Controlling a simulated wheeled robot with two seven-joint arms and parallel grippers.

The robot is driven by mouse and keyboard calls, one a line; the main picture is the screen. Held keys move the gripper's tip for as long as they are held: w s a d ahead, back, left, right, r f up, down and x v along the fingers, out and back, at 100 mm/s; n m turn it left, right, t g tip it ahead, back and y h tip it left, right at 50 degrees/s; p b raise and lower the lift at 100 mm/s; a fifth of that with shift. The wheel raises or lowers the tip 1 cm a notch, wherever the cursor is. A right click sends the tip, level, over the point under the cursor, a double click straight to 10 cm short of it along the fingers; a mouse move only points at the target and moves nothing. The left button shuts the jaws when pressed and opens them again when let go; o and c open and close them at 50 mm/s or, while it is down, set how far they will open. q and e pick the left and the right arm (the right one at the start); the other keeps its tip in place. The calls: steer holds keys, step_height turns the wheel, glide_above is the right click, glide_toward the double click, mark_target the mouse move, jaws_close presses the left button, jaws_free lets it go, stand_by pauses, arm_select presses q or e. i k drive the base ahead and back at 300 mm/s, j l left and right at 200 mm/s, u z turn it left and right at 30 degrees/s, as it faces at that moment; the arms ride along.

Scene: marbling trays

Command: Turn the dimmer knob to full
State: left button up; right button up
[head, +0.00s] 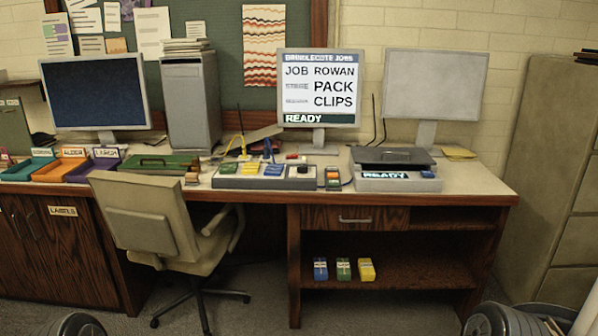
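No part is labelled as a dimmer knob. A small dark round knob (302,170) shows on the right part of a long grey control panel (228,182) on the desk; it is too small to read its setting. The panel also carries yellow, green and blue blocks or keys and a few thin upright stalks. Neither of my grippers shows. Only rounded dark and grey parts, which seem to be my arms, show at the bottom left and bottom right edges, far from the panel.
An office chair (150,225) stands before the desk (400,204), left of the panel's front. Behind the panel is a lit monitor (319,88) reading READY. A grey device (398,184) sits to the right. Colored trays (88,168) line the left. A filing cabinet (553,170) stands right.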

mark_target(301, 168)
steer(key=i+j+z, duration=0.15)
steer(key=i+l+z, duration=0.15)
steer(key=i+z, duration=0.2)
steer(key=i, duration=0.85)
steer(key=i+j+z, duration=0.3)
steer(key=i, duration=0.85)
steer(key=l, duration=0.1)
